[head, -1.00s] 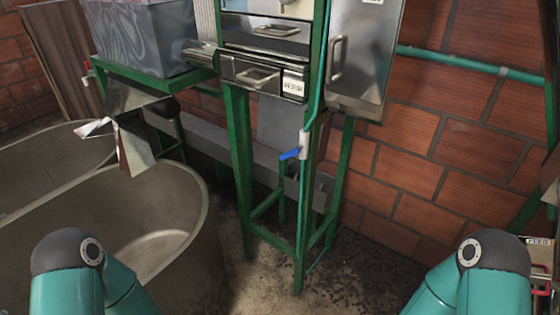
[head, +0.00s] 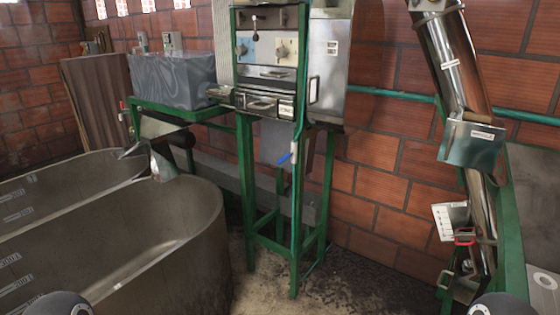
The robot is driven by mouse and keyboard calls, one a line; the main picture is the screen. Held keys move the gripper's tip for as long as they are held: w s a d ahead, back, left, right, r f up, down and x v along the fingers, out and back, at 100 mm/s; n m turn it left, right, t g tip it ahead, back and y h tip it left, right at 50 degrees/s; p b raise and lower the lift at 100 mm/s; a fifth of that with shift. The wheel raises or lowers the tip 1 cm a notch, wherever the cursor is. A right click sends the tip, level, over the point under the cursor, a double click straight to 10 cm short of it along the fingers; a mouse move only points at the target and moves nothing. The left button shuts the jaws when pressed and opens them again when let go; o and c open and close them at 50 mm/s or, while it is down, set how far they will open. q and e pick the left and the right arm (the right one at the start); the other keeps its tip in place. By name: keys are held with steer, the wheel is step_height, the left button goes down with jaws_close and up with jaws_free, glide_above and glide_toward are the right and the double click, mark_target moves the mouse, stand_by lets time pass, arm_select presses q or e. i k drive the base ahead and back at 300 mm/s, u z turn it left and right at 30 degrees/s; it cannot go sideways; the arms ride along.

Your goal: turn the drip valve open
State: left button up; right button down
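A small valve with a blue lever (head: 284,158) sits on the thin green pipe (head: 299,118) that runs down the front right of the green machine stand. The lever sticks out to the left of the pipe and dips slightly. Its pale valve body (head: 294,149) is small in view. I take this to be the drip valve; no label on it can be read. Neither of my grippers is in view. Only the dark rounded tops of my arms show at the bottom left and bottom right corners, well away from the valve.
The pulper machine (head: 265,70) with its control panel stands on the green stand (head: 244,180). Large grey tubs (head: 200,250) fill the left. A slanted metal elevator tube (head: 452,65) stands at the right against the brick wall. The floor before the stand is clear.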

mark_target(288, 155)
steer(key=z, duration=0.25)
steer(key=i, duration=2.2)
steer(key=u, duration=1.15)
